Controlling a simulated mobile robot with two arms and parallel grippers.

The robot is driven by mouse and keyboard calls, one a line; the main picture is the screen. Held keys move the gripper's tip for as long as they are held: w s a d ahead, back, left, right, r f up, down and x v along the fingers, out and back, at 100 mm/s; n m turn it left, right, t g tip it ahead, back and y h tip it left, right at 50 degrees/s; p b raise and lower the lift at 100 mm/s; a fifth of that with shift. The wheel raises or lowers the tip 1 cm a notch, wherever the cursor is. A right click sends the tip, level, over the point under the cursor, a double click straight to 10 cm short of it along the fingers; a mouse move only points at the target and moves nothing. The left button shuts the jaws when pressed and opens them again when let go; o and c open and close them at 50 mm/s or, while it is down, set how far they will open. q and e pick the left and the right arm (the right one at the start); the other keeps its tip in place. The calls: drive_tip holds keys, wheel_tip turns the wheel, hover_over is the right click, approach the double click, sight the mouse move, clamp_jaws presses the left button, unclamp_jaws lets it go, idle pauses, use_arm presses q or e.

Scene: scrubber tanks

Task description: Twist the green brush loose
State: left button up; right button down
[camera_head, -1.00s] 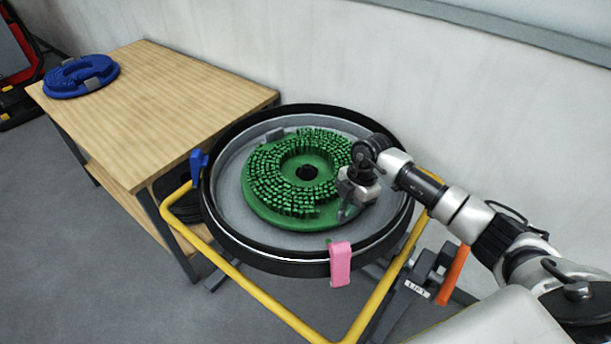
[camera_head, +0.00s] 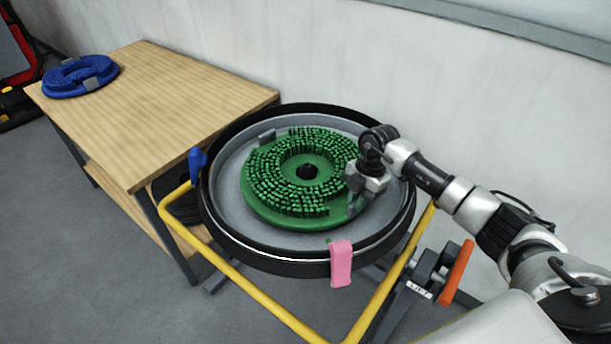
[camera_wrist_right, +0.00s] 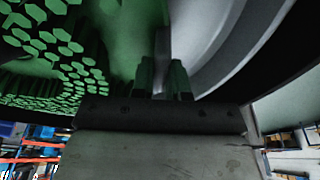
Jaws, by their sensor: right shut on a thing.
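The green brush (camera_head: 262,207) is a round disc with a ring of bristle tufts and a dark centre hole. It lies bristles up inside the round black-rimmed tank (camera_head: 238,236). A grey tab (camera_head: 267,137) shows at its upper left edge. My right gripper (camera_head: 355,207) is at the brush's right edge, shut on it; the exact contact is hard to see. In the right wrist view the fingers (camera_wrist_right: 163,78) meet the green rim close up, with the bristles (camera_wrist_right: 60,50) to the left. My left gripper is not in view.
A pink clip (camera_head: 341,263) hangs on the tank's front rim and a blue one (camera_head: 196,163) at its left. A yellow tube frame (camera_head: 265,300) surrounds the tank. A wooden table (camera_head: 150,110) with a blue brush (camera_head: 80,76) stands left. A wall is close behind.

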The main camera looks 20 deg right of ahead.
drive_tip(key=shift+d, duration=0.2)
drive_tip(key=shift+w+d+f+n+b, duration=0.1)
drive_tip(key=shift+w+d+n+b, duration=0.25)
drive_tip(key=shift+d+n+b, duration=0.25)
drive_tip(key=c, duration=1)
unclamp_jaws()
drive_tip(key=shift+c, duration=0.2)
drive_tip(key=shift+s+f, duration=0.15)
drive_tip(key=shift+s, duration=0.05)
drive_tip(key=shift+w+d+r, duration=0.1)
drive_tip(key=shift+w+r, duration=0.05)
drive_tip(key=shift+r, duration=0.3)
drive_tip(key=b+v, duration=0.1)
drive_tip(key=v, duration=0.9)
drive_tip(key=shift+w+r, duration=0.15)
drive_tip(key=shift+r, duration=0.05)
